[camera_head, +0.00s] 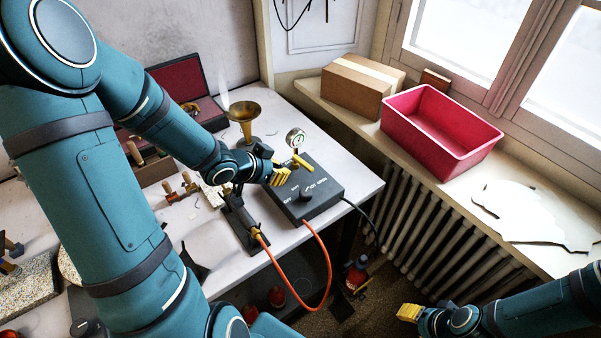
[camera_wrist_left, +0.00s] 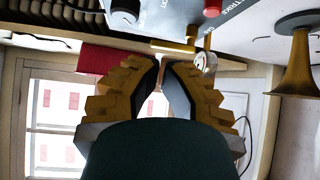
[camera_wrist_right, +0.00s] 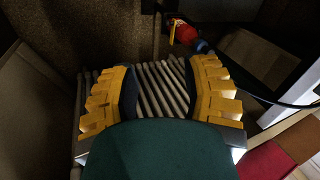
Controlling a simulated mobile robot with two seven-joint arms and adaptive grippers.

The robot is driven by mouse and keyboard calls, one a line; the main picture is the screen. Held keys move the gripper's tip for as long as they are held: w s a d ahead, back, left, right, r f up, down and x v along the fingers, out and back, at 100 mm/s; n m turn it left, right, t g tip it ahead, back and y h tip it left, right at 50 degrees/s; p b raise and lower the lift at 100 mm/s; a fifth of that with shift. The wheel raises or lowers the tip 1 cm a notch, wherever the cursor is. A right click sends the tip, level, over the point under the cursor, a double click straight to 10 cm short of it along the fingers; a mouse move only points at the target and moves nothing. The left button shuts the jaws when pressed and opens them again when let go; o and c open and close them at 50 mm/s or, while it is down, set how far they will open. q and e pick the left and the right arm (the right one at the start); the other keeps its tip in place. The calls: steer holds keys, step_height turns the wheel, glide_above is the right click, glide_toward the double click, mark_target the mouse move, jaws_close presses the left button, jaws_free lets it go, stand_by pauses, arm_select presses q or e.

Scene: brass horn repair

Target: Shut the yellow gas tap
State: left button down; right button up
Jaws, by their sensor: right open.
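The yellow gas tap, a short bar lever (camera_head: 303,161), is at the back of the black control box (camera_head: 305,196), just below a round gauge (camera_head: 295,139). In the left wrist view the yellow lever (camera_wrist_left: 172,47) lies beyond the fingertips, with the gauge (camera_wrist_left: 205,64) beside it. My left gripper (camera_head: 281,174) is over the box, close to the lever on its left; contact is not clear. In its wrist view the fingertips (camera_wrist_left: 160,62) are close together with a narrow gap and nothing seen between. My right gripper (camera_head: 408,312) is open and empty, low at the lower right (camera_wrist_right: 163,75).
A brass horn bell (camera_head: 244,115) stands behind my left forearm. An orange hose (camera_head: 322,290) loops below the table edge. A red bin (camera_head: 440,135) and cardboard box (camera_head: 360,88) stand on the sill above a radiator (camera_head: 440,225). A red object (camera_head: 357,274) is on the floor.

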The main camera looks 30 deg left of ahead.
arm_select(q)
steer(key=b+x, duration=0.4)
steer(key=x, duration=0.5)
steer(key=shift+w+d+f+b, duration=0.1)
steer(key=shift+w+f+b, duration=0.25)
steer(key=shift+w, duration=0.05)
arm_select(e)
steer(key=shift+g, duration=0.3)
steer(key=f, duration=0.1)
steer(key=s+f, duration=0.1)
steer(key=f, duration=0.2)
steer(key=shift+s+a+f, duration=0.15)
steer(key=shift+s+f, duration=0.1)
steer(key=shift+f, duration=0.05)
arm_select(q)
steer(key=shift+w, duration=0.1)
steer(key=shift+d+n, duration=0.25)
steer(key=shift+n, duration=0.05)
steer(key=shift+y, duration=0.3)
arm_select(e)
steer(key=shift+w+d, duration=0.1)
steer(key=shift+d, duration=0.35)
arm_select(q)
steer(key=shift+w+a, duration=0.1)
